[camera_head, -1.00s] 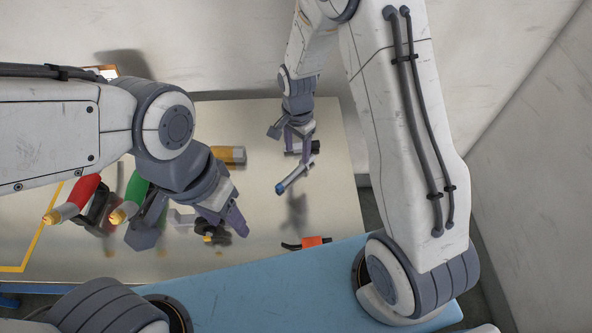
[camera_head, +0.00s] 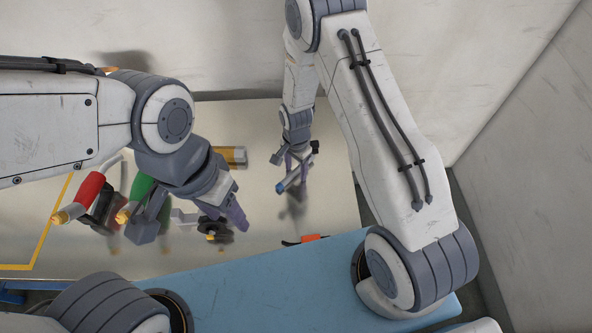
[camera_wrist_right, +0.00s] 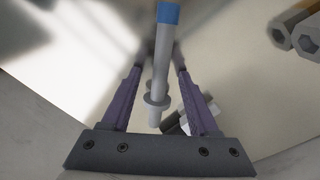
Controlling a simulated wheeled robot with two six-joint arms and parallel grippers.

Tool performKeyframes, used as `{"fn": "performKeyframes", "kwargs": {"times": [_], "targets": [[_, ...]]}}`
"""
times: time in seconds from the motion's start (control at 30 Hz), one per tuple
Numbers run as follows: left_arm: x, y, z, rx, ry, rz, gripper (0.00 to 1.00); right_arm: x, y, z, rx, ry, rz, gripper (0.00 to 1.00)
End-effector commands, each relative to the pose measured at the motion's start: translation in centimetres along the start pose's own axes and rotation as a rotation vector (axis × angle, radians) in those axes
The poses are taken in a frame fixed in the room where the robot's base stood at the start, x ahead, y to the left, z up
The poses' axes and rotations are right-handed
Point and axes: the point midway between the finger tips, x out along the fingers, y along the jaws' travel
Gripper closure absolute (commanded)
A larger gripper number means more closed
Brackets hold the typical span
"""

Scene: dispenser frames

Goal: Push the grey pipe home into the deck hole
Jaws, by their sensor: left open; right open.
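The grey pipe (camera_head: 294,178) with a blue end is beside my right gripper (camera_head: 296,176) in the head view. In the right wrist view the pipe (camera_wrist_right: 160,62) runs between the two purple fingers of the right gripper (camera_wrist_right: 160,75), with its blue end at the top and a collar lower down. The jaws are open, with gaps on both sides of the pipe. My left gripper (camera_head: 236,218) is open, left of the pipe, above a black and yellow part (camera_head: 213,229). I cannot make out the deck hole.
A red-handled tool (camera_head: 88,188) and a green-handled tool (camera_head: 140,188) are at the left. A yellow and grey hexagonal part (camera_head: 234,156) lies behind the left gripper. An orange part (camera_head: 311,238) sits at the blue front edge (camera_head: 260,280). The table right of the pipe looks clear.

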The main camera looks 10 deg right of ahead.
Motion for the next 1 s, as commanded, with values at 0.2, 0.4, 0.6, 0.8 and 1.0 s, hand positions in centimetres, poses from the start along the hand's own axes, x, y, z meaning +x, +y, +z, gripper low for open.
{"fn": "performKeyframes", "kwargs": {"times": [0.2,0.4,0.6,0.8,1.0], "targets": [[0.0,0.0,0.0,0.000,0.000,0.000,0.45,0.0,0.0,0.0,0.000,0.000,0.000,1.00],[0.0,0.0,0.0,0.000,0.000,0.000,0.45,-0.1,0.0,0.0,0.000,0.000,0.000,1.00],[0.0,0.0,0.0,0.000,0.000,0.000,0.45,-0.1,0.0,0.0,0.000,0.000,0.000,1.00],[0.5,0.0,0.0,0.000,0.000,0.000,0.45,-1.0,-0.1,-0.1,0.000,0.001,-0.002,1.00],[1.7,-0.1,0.1,0.001,0.000,0.000,0.45,-3.9,-0.2,-0.1,0.000,0.003,-0.007,1.00]]}}
